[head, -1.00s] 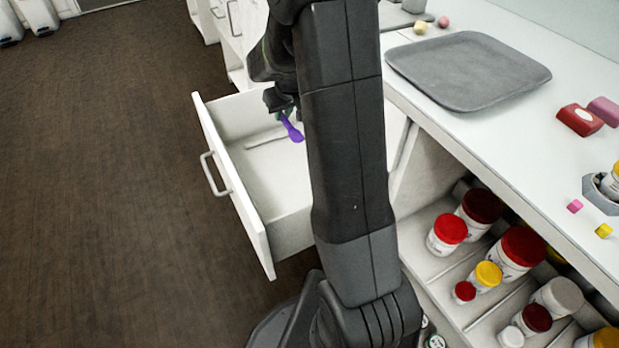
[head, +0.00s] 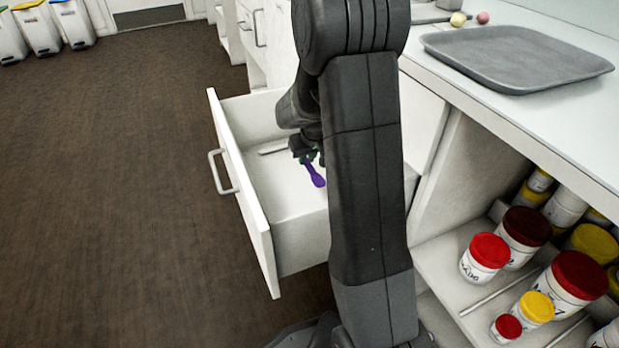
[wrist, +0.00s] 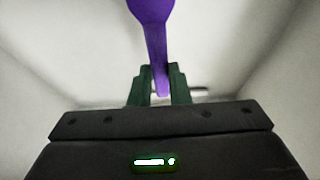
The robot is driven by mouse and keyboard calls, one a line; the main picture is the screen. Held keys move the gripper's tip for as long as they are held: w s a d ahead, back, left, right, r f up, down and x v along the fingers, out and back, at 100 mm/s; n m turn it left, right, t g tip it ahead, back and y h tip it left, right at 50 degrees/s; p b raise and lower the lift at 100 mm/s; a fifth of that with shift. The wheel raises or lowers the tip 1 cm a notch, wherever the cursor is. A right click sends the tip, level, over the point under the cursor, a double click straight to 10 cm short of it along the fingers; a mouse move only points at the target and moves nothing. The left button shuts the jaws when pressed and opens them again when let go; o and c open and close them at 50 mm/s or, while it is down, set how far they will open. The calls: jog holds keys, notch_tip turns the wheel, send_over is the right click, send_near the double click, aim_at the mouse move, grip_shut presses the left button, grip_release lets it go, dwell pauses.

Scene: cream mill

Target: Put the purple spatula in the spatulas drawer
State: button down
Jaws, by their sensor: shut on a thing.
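The purple spatula (head: 315,176) is in my gripper (head: 307,157), over the inside of an open white drawer (head: 244,185). In the wrist view the green fingers of my gripper (wrist: 159,88) are shut on the handle of the purple spatula (wrist: 154,30), with its wider end pointing away at the top. White drawer walls surround it in that view. I cannot tell whether the spatula touches the drawer floor. A pale, thin item (head: 275,148) lies in the drawer toward the back. My arm hides the drawer's right part, and no label on its front is readable.
A grey tray (head: 515,58) lies on the white counter at right. Below it, a shelf (head: 450,285) holds several jars with red and yellow lids. Closed drawers stand beyond the open one. The brown floor (head: 110,190) at left is clear, with bins (head: 38,32) far back.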

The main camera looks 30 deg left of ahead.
aim_at(307, 180)
jog(key=shift+f+b, duration=1)
jog(key=shift+f, duration=1.75)
jog(key=shift+f, duration=0.15)
jog(key=c, duration=1.4)
grip_release()
jog(key=shift+o, duration=0.2)
jog(key=shift+r, duration=0.25)
jog(key=p+v, duration=0.4)
jog(key=v, duration=0.8)
jog(key=shift+a, duration=0.1)
